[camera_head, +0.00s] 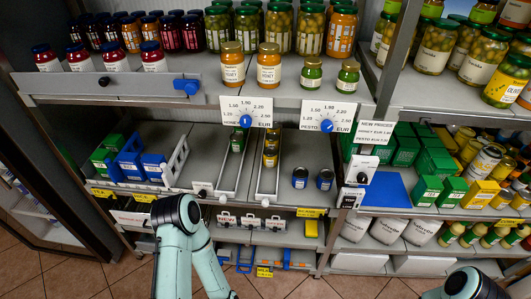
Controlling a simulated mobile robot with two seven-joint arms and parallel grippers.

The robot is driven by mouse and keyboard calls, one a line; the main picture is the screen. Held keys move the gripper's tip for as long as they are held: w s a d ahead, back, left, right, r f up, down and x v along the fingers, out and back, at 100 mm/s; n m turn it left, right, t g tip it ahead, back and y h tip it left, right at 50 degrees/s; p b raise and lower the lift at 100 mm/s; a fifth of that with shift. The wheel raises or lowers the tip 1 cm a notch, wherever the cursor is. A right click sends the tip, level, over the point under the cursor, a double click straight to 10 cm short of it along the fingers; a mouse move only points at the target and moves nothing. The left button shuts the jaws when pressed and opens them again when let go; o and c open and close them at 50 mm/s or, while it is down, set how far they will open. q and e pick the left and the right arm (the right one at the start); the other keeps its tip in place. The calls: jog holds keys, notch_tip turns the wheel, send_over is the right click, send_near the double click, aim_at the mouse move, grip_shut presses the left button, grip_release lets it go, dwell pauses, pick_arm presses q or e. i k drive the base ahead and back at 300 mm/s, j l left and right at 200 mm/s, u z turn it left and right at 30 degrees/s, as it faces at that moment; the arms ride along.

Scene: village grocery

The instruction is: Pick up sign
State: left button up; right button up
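Several signs show on the shelves, and I cannot tell which one the task means. A white "NEW PRICES" sign (375,132) with honey and pesto prices stands upright at the right-hand divider. Two white dial signs with blue pointers, a honey dial (246,111) and a pesto dial (328,116), hang on the front of the middle shelf. A small white sign (350,197) is below the "NEW PRICES" sign. My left arm rises at the bottom left and my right arm shows at the bottom right corner. Neither gripper's fingers are in view.
Honey jars (232,64) and pesto jars (312,73) stand above the dials. White lanes (230,174) hold small jars below. A blue mat (381,189) lies bare at right. Two small jars (300,177) stand on the open lower shelf. Tiled floor (60,276) is in front.

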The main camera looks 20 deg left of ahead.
aim_at(227, 220)
jog(key=i+j+u, duration=0.65)
jog(key=i+u, duration=0.35)
jog(key=k+j, duration=0.1)
